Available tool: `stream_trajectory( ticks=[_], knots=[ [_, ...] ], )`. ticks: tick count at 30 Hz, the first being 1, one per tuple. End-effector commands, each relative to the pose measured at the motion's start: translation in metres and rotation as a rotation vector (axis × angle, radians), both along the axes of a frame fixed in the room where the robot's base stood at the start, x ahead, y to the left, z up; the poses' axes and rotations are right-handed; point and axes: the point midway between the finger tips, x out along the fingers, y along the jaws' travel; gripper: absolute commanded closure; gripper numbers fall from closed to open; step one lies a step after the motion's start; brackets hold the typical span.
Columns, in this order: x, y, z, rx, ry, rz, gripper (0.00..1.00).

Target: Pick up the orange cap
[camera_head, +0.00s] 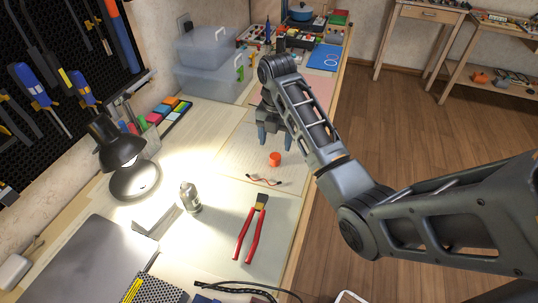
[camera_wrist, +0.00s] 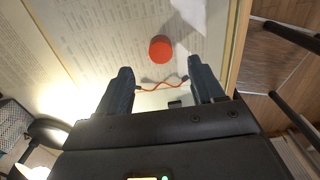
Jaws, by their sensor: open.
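The orange cap (camera_head: 275,159) is a small round orange-red piece on a printed sheet on the desk. It also shows in the wrist view (camera_wrist: 161,49), above and between my fingertips in the picture. My gripper (camera_head: 274,138) is open and empty, its fingers pointing down above the desk, a little beyond the cap in the head view. In the wrist view my two fingers (camera_wrist: 158,80) are spread wide, and the cap is apart from both. Nothing hides the cap.
A thin red wire (camera_head: 265,180) lies close to the cap. Red-handled pliers (camera_head: 250,230), a small bottle (camera_head: 190,197) and a lit black lamp (camera_head: 118,150) stand or lie nearer. Clear plastic boxes (camera_head: 212,82) stand at the back left. The desk's right edge is close to the cap.

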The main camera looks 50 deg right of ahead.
Motion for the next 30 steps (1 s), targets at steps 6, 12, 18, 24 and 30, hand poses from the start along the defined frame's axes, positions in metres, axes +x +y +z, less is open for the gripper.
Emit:
stream_trajectory(
  ticks=[6, 12, 18, 24, 30],
  knots=[
    [-0.001, 0.0, -0.022, 0.001, 0.003, 0.0, 0.33],
    [-0.001, 0.0, -0.051, 0.002, 0.004, -0.001, 0.33],
    [-0.001, 0.0, -0.066, 0.0, 0.0, -0.001, 0.33],
    [0.0, 0.0, -0.067, 0.0, 0.0, -0.001, 0.33],
    [0.0, 0.0, -0.067, 0.0, 0.0, -0.001, 0.51]
  ],
)
